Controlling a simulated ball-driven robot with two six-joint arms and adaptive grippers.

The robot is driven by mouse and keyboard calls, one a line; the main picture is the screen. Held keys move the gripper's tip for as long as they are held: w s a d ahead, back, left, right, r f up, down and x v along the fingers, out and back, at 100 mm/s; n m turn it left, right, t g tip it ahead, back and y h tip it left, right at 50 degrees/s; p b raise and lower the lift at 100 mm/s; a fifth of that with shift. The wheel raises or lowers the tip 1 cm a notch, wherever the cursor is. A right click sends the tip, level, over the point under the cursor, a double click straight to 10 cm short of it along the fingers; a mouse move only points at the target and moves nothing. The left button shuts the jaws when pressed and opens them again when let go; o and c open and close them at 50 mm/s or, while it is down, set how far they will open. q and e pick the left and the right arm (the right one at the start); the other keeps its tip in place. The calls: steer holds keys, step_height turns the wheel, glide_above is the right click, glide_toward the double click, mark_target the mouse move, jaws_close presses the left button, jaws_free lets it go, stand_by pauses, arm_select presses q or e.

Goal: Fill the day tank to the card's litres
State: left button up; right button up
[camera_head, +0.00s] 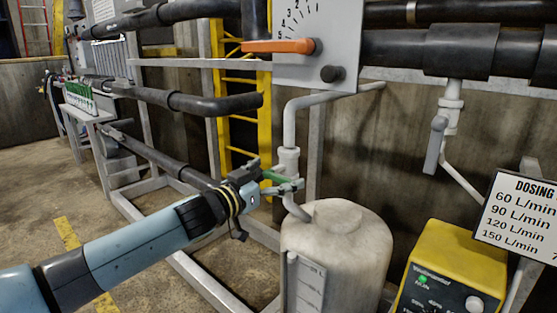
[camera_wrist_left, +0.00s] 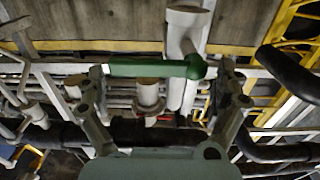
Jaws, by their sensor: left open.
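The day tank appears to be the pale, rounded tank (camera_head: 345,245) at lower centre in the head view, with a marked level strip (camera_head: 311,288) on its front. A white pipe (camera_head: 290,125) comes down above it. A green valve handle (camera_head: 276,177) is on this pipe. My left gripper (camera_head: 283,183) is at the handle, its fingers open. In the left wrist view the green handle (camera_wrist_left: 150,68) lies crosswise between the two spread fingertips; I cannot tell whether they touch it. The dosing card (camera_head: 520,215) lists L/min rates and is cut off at right. My right gripper is out of view.
A yellow dosing unit (camera_head: 455,268) with a green lamp stands right of the tank. An orange lever (camera_head: 278,46) sits on a grey dial plate (camera_head: 335,35) above. A grey-handled valve (camera_head: 437,140) hangs at right. Black pipes and grey frame bars surround my left arm.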

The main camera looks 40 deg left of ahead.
arm_select(q)
steer(key=shift+w+d+f+p, duration=0.15)
steer(key=shift+w+p, duration=0.15)
steer(key=shift+w, duration=0.25)
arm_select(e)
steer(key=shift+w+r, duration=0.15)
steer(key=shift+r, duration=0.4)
arm_select(q)
steer(key=shift+c, duration=0.4)
